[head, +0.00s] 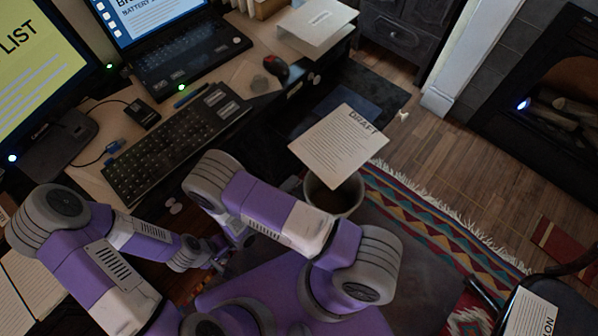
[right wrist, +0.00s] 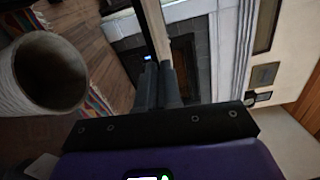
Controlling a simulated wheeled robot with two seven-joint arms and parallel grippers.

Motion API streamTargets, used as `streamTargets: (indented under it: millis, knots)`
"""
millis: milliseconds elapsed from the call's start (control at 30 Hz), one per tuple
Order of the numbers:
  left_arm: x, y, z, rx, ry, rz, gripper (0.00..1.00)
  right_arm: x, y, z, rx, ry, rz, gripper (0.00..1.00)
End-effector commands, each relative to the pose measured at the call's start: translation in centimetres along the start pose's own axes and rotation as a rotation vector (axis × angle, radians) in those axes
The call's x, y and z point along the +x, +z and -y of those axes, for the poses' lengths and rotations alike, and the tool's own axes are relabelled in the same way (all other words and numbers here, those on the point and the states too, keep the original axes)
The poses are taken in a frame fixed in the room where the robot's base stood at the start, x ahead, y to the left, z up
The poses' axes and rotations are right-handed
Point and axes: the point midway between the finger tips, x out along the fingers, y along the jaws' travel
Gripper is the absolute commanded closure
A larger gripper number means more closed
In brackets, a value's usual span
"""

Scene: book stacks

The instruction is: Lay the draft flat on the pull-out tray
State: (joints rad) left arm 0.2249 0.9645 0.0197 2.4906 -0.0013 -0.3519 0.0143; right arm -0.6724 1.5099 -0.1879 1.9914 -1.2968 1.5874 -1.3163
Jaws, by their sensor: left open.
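The draft (head: 338,147) is a white printed sheet headed DRAFT. A flat dark blue panel (head: 325,96) beside the desk, partly behind the draft, looks like the pull-out tray. My left gripper (head: 218,252) is open, low in front of the desk and partly hidden by my right arm. My right gripper's fingers (right wrist: 159,86) are together in the right wrist view, with no draft visible between them. The bin (right wrist: 45,75) shows left of them.
The desk holds a keyboard (head: 165,150), laptop (head: 180,45), red-black mouse (head: 275,66) and a white binder (head: 317,27). A patterned rug (head: 430,220) lies on the floor. A fireplace (head: 545,95) is at the right. A chair with papers (head: 530,312) is at lower right.

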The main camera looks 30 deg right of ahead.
Motion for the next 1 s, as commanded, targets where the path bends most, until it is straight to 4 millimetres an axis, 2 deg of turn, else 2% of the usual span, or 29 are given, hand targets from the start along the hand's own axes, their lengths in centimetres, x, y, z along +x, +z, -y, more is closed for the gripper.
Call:
streamTargets:
  millis: [33, 167, 300, 500, 600, 733, 867, 1000]
  knots:
    - [-0.7, 0.0, -0.3, 0.0, 0.0, 0.0, 0.57, -0.1, 0.3, 1.1, 0.079, 0.034, -0.01, 1.0]
    - [-2.2, 0.1, -0.8, 0.0, 0.0, 0.0, 0.57, -0.6, 0.7, 3.4, 0.401, 0.175, -0.082, 1.0]
    - [-3.9, 0.2, -1.5, 0.0, 0.0, 0.0, 0.57, -2.0, 0.9, 5.6, 0.8, 0.344, -0.225, 1.0]
    - [-5.5, 0.2, -2.1, 0.0, 0.0, 0.0, 0.57, -4.5, 0.9, 7.6, 1.227, 0.507, -0.466, 1.0]
    - [-5.9, 0.2, -2.2, 0.0, 0.0, 0.0, 0.57, -5.5, 0.9, 8.1, 1.338, 0.547, -0.55, 1.0]
    - [-5.8, 0.2, -2.2, 0.0, 0.0, 0.0, 0.57, -5.8, 0.8, 8.0, 1.399, 0.563, -0.599, 1.0]
    - [-5.2, 0.2, -2.0, 0.0, 0.0, 0.0, 0.57, -4.9, 0.7, 6.9, 1.403, 0.562, -0.604, 1.0]
    - [-4.1, 0.2, -1.6, 0.0, 0.0, 0.0, 0.57, -3.0, 0.5, 5.0, 1.401, 0.559, -0.603, 1.0]
